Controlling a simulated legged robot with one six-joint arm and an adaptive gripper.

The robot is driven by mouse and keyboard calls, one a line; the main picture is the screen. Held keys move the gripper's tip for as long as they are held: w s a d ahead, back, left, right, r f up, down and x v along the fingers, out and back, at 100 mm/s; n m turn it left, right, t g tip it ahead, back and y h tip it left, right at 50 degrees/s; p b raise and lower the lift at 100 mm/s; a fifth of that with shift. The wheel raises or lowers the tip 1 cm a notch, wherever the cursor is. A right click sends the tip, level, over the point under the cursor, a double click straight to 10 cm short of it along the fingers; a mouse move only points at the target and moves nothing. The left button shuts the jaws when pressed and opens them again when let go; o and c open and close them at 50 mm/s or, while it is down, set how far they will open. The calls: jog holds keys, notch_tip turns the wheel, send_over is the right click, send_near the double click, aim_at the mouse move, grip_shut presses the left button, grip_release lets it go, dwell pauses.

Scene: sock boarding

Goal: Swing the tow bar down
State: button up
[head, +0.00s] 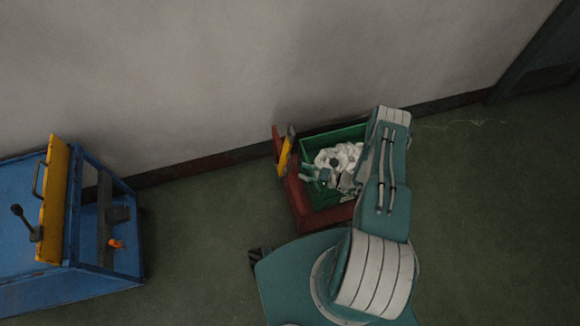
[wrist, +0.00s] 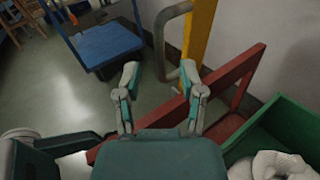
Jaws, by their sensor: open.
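The tow bar is a yellow upright bar (wrist: 199,32) with a grey looped handle (wrist: 160,40) on its left side in the wrist view. In the head view the yellow bar (head: 286,152) stands raised at the left end of a low red cart (head: 296,196). My gripper (wrist: 160,74) is open, with its two fingers spread to either side of the handle's lower part in the wrist view. Nothing is gripped. I cannot tell whether a finger touches the handle. The bar's foot is hidden behind the red frame (wrist: 228,82).
A green crate (wrist: 294,122) with white socks (wrist: 270,165) sits on the red cart, close to the wall. A blue trolley (wrist: 108,42) stands beyond the gripper. A blue machine with a yellow panel (head: 53,200) is at the left. The floor between is clear.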

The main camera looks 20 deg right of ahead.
aim_at(290, 167)
jog(key=x, duration=0.5)
jog(key=shift+w+a, duration=0.25)
jog(key=shift+a, duration=0.05)
grip_shut()
